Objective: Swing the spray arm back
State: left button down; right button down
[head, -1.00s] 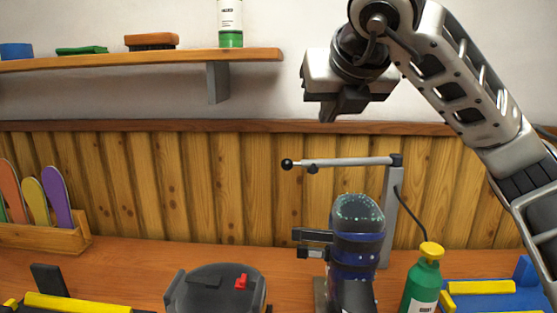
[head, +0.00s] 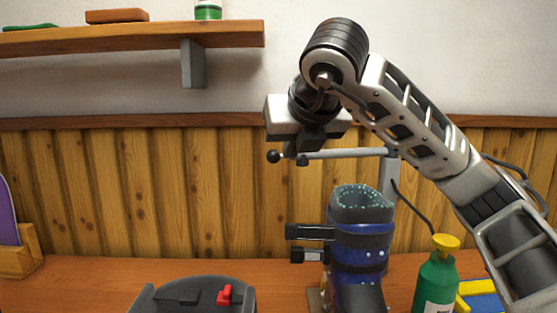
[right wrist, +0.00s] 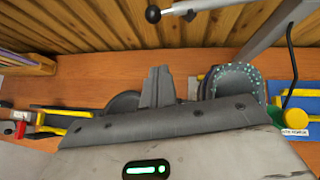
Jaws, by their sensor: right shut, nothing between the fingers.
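The spray arm (head: 345,154) is a grey horizontal bar with a black ball (head: 273,157) at its left end. It joins a grey post (head: 388,180) behind the blue boot (head: 362,240). The bar reaches left over and behind the boot; it also shows at the top of the right wrist view (right wrist: 195,8). My right gripper (head: 296,148) is shut and empty, fingers pointing down, close to the ball end in the head view. Whether it touches the bar I cannot tell. In the right wrist view the fingers (right wrist: 158,86) are together, below the ball. My left gripper is not in view.
A green bottle with a yellow cap (head: 436,275) stands right of the boot. A dark device with a red switch (head: 200,295) sits at the front. A shelf (head: 130,38) runs along the wall at upper left. The bench between rack (head: 18,258) and device is clear.

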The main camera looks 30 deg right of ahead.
pick_arm(q)
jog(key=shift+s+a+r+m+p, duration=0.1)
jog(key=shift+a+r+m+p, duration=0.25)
jog(key=shift+p, duration=1.05)
pick_arm(e)
jog(key=w+d+f, duration=0.3)
jog(key=w+f, duration=0.1)
jog(key=w, duration=0.5)
jog(key=shift+d, duration=0.15)
